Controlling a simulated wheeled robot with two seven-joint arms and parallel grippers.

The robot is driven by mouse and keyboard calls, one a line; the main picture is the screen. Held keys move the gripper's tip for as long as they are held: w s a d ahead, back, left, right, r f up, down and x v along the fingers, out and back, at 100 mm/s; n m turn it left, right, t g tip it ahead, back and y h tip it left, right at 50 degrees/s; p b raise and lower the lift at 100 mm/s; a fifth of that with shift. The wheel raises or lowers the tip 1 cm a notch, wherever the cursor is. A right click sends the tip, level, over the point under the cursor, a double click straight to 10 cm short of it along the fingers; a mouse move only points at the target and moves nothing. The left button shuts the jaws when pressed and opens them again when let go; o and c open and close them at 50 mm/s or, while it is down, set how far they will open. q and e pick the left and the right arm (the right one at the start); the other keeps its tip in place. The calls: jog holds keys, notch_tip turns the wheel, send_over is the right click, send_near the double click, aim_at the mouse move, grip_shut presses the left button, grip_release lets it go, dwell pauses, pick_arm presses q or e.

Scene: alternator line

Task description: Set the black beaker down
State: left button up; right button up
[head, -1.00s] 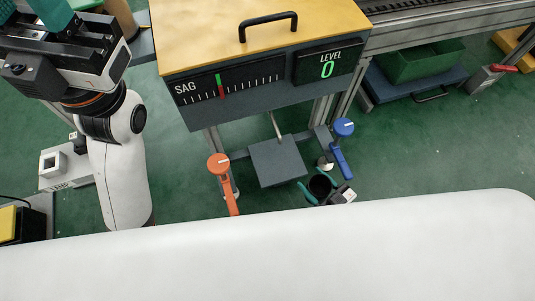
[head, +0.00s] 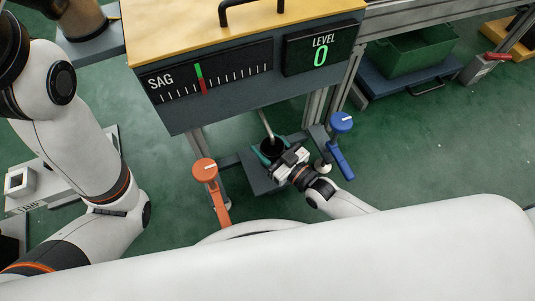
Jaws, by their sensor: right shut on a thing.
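The black beaker (head: 272,147) is upright over the grey plate (head: 257,182), under the thin spout (head: 265,122) of the yellow-topped machine. My right gripper (head: 270,153) comes in from the lower right and is shut on the beaker, its teal fingers on either side of it. I cannot tell whether the beaker's base touches the plate, because the gripper and beaker hide the contact. My left arm shows at the left, but its gripper is out of view.
The machine's front has a SAG scale (head: 203,83) and a LEVEL display (head: 319,53) reading 0. An orange-knobbed lever (head: 204,169) stands left of the plate and a blue-knobbed lever (head: 341,122) right of it. A green bin (head: 405,50) is at the back right.

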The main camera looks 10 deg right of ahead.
aim_at(265, 150)
notch_tip(265, 150, down, 3)
jog(key=b, duration=0.3)
jog(key=shift+f, duration=0.4)
jog(key=shift+r, duration=0.15)
jog(key=o, duration=1.1)
